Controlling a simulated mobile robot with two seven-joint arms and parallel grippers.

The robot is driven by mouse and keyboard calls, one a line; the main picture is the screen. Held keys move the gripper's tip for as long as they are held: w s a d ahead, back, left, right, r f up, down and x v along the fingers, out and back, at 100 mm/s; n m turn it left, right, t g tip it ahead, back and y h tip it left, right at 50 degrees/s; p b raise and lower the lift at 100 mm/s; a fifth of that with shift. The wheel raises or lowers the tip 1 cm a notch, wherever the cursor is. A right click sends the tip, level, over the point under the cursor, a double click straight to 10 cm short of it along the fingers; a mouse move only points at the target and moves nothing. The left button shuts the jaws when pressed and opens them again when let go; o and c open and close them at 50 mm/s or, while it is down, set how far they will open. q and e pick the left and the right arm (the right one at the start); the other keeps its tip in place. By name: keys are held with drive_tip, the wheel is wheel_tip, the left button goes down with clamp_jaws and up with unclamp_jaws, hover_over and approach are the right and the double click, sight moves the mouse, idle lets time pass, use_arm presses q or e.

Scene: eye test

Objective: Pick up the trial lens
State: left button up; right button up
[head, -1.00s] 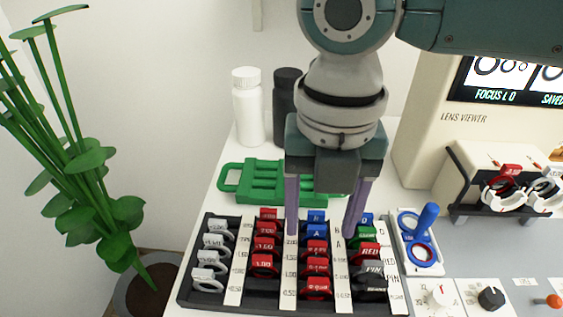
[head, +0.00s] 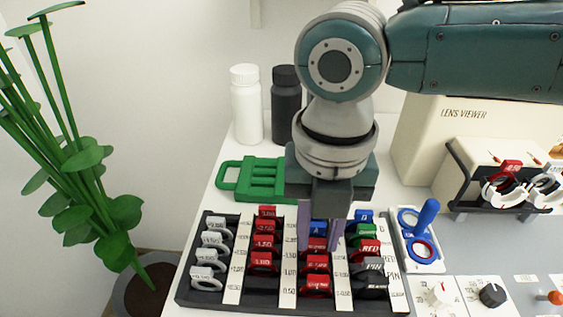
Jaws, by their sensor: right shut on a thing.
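The tray of trial lenses (head: 180,296) is dark, with several rows of ring lenses that have white, red, blue, green and grey tabs. My right gripper (head: 320,240) points down over its middle column, fingers shut on a blue-tabbed trial lens (head: 318,227). That lens appears to be still at its place in the tray; whether it is lifted at all, I cannot tell. Red-tabbed lenses (head: 316,264) stand in front of it in the same column. The gripper hides the back of that column. My left gripper is not in view.
A potted plant (head: 85,160) is at the left.

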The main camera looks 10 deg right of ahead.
clamp_jaws()
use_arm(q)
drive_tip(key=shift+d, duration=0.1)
